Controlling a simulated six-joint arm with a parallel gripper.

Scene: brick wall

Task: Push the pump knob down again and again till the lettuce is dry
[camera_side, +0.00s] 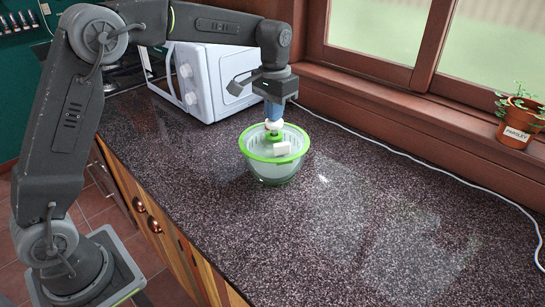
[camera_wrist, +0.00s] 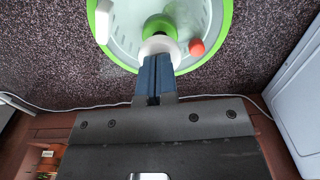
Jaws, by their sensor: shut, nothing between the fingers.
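The salad spinner (camera_side: 272,177) stands on the counter, a clear bowl with a bright green rim. Its rim also shows at the top of the wrist view (camera_wrist: 91,15). The pump knob (camera_side: 273,126) is whitish, on a green collar at the middle of the lid; the wrist view shows it too (camera_wrist: 160,44). My gripper (camera_side: 273,112) points down with its blue fingers shut and empty. The fingertips (camera_wrist: 153,62) are right at the top of the knob and seem to touch it. Lettuce inside the bowl cannot be made out.
A white microwave (camera_side: 212,85) stands behind and left of the spinner. A white cable (camera_side: 400,164) runs along the wall side. A potted parsley plant (camera_side: 518,122) sits on the windowsill. The speckled counter (camera_side: 400,235) is clear to the right.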

